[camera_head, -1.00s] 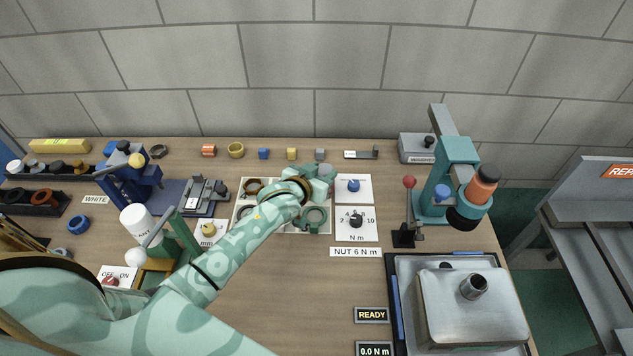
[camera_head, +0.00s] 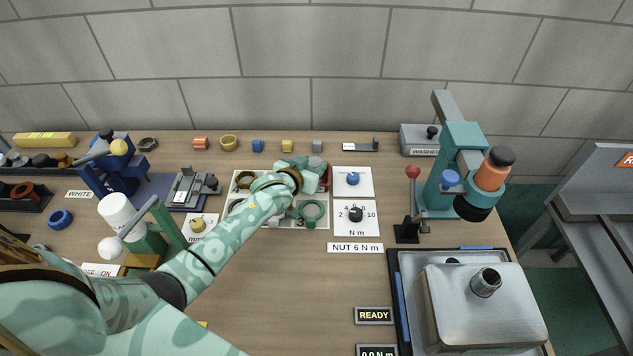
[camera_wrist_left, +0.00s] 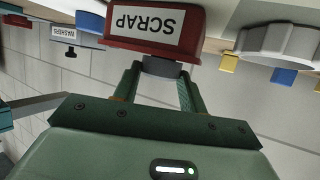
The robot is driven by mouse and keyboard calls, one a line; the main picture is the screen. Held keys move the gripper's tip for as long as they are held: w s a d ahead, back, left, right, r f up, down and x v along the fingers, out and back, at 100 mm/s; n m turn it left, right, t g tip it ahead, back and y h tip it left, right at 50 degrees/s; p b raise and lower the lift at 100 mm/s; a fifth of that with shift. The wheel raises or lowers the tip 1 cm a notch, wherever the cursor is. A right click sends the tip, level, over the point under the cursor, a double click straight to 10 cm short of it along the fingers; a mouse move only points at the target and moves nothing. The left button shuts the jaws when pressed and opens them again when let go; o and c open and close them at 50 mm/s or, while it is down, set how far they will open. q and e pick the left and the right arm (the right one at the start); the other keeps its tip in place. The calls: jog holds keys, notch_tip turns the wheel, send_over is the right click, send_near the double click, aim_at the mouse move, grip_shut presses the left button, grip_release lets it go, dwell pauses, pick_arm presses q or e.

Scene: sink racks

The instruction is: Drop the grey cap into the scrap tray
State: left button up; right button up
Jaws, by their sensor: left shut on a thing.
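My left gripper (camera_wrist_left: 158,72) is shut on the grey cap (camera_wrist_left: 163,67), which shows between its fingertips in the left wrist view. The red scrap tray (camera_wrist_left: 116,38), with a white SCRAP label upside down in that view, is just beyond the cap. The cap overlaps the tray's edge in the picture; I cannot tell whether they touch. In the head view my left gripper (camera_head: 311,172) reaches over the back of the white parts board. A bit of red shows beside it, and the cap is hidden there. My right gripper is not in view.
Small blocks and rings, including a grey block (camera_head: 317,146) and a yellow ring (camera_head: 229,143), line the back of the bench. The front middle of the bench is clear.

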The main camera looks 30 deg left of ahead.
pick_arm(q)
jog(key=shift+r, duration=0.15)
jog(key=o, duration=1)
jog(key=shift+o, duration=0.2)
jog(key=shift+s, duration=0.1)
jog(key=shift+s+r, duration=0.1)
jog(key=shift+s, duration=0.1)
jog(key=p+v, duration=0.5)
jog(key=v, duration=1)
jog(key=shift+s+p, duration=0.3)
jog(key=shift+s, duration=0.1)
jog(key=shift+r, duration=0.1)
